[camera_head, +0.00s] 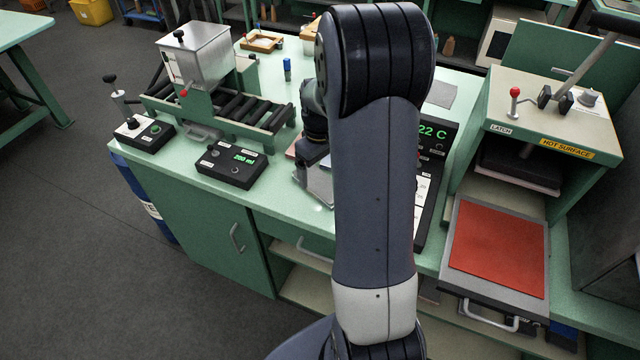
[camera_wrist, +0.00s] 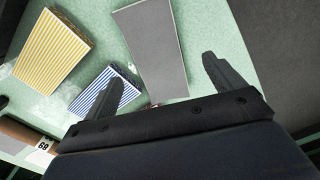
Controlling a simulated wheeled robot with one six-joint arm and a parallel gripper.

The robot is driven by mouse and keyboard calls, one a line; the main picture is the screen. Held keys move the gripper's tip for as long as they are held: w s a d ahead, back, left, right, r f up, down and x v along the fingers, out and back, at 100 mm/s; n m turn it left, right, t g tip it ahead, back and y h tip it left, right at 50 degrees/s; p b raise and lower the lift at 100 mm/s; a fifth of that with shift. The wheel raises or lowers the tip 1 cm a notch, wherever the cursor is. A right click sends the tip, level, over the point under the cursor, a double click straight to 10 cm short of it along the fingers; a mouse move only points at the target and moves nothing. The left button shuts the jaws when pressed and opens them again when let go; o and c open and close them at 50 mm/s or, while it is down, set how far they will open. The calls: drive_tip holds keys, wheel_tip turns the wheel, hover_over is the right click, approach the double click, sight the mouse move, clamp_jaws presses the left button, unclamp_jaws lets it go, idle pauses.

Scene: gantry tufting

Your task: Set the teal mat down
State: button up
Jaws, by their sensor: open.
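My gripper (camera_wrist: 160,84) is open in the wrist view, with its two dark fingers spread apart and nothing held between them. I cannot make out a teal mat in either view. A flat grey panel (camera_wrist: 155,45) lies on the pale green bench top beyond and between the fingers. A blue-and-white striped piece (camera_wrist: 97,88) is beside the left finger, which partly covers it. A yellow-and-white striped piece (camera_wrist: 52,50) lies farther left. In the head view my arm hides most of the gripper and the bench behind it.
A press labelled HOT SURFACE (camera_head: 567,150) stands at right, with a red mat (camera_head: 498,250) on its pulled-out tray (camera_head: 451,268). A hopper (camera_head: 198,58) stands over rollers at left. A black control box (camera_head: 231,165) and a lever box (camera_head: 145,133) sit near the bench's left edge.

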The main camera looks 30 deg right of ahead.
sight(321, 184)
drive_tip(key=shift+d+f+p, duration=0.2)
drive_tip(key=shift+f+p, duration=0.4)
drive_tip(key=shift+f, duration=1.95)
drive_tip(key=shift+c, duration=0.6)
drive_tip(key=c, duration=1)
